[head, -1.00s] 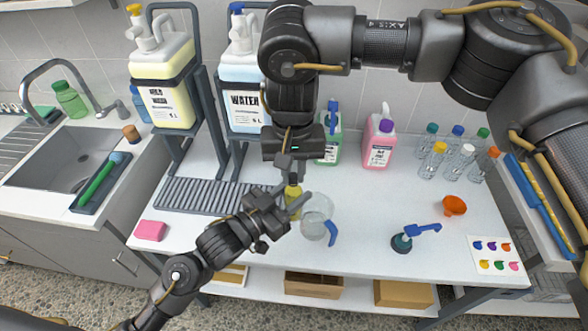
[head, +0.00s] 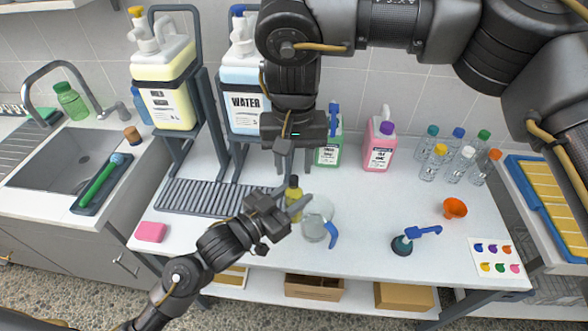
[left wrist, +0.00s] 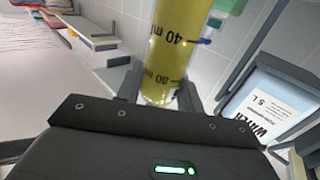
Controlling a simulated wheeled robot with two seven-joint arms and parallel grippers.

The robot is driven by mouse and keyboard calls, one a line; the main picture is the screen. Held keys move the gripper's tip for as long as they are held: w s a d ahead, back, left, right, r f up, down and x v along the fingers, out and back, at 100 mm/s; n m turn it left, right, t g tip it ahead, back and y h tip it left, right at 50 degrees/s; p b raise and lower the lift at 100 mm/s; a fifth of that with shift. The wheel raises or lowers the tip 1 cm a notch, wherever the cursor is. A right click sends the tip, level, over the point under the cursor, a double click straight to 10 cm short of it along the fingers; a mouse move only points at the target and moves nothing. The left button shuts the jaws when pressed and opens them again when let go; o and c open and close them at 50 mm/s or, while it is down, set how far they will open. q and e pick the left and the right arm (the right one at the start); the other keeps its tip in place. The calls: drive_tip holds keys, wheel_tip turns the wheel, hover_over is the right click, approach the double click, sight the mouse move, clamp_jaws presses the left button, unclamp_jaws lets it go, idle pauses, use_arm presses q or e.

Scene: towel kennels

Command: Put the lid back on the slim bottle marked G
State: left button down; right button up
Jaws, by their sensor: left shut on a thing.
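The slim bottle (head: 294,202) holds yellow liquid and stands upright in my left gripper (head: 285,205), which is shut on it. A dark lid (head: 293,182) sits on its top; how tightly it sits I cannot tell. The letter G does not show in either view. My right gripper (head: 294,160) points down just above the lid, fingers apart and empty.
A clear jug (head: 314,227) with a blue handle stands close right of the bottle. An orange funnel (head: 454,208), a dark round piece with a blue arm (head: 402,245) and several small capped bottles (head: 461,160) are farther right. A pink sponge (head: 150,232) lies at left.

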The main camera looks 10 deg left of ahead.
drive_tip(key=shift+r, duration=0.6)
drive_tip(key=shift+c, duration=0.3)
